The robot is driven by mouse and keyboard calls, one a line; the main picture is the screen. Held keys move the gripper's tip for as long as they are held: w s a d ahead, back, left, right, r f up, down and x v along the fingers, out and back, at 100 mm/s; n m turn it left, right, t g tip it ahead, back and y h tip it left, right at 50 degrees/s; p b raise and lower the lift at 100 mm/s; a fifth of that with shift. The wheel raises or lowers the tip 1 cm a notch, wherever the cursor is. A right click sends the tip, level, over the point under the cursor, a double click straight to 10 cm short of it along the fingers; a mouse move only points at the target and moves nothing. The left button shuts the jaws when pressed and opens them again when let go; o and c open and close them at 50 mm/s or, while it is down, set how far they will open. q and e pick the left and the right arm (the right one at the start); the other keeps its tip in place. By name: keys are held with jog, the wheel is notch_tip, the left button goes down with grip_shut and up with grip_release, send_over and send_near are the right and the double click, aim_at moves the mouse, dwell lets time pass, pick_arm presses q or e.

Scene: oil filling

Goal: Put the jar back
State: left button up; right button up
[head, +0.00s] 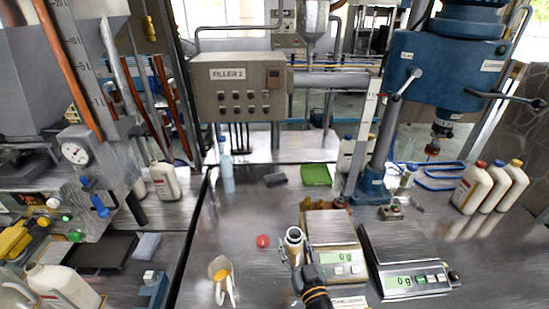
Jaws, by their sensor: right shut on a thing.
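A small jar (294,236) with a pale, round open mouth stands at the front middle, just left of the left scale. My right gripper (303,266), dark and coming in from the bottom edge, is shut on the jar. The fingers and the jar's lower part overlap, so I cannot tell whether the jar touches the table. A red cap (263,241) lies on the table to the left of the jar. My left gripper is not in view.
Two scales, left (331,232) and right (398,245), both read 0 g. Several white bottles (473,187) stand at right. The table's middle left is clear.

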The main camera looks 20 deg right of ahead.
jog(key=shift+r, duration=0.1)
jog(key=shift+s+d+r+p, duration=0.1)
jog(key=shift+d+r+p, duration=0.15)
jog(key=shift+p, duration=0.2)
jog(key=s+d+r+m+h+p, duration=0.1)
jog(key=d+r+p, duration=0.3)
jog(key=d, duration=0.8)
jog(key=s+d+r+m+h+p, duration=0.1)
jog(key=d+r+p, duration=0.3)
jog(key=d, duration=0.7)
jog(key=shift+d+r+h+p, duration=0.2)
jog(key=shift+d+h+p, duration=0.2)
jog(key=shift+h+p, duration=0.3)
jog(key=shift+w, duration=0.15)
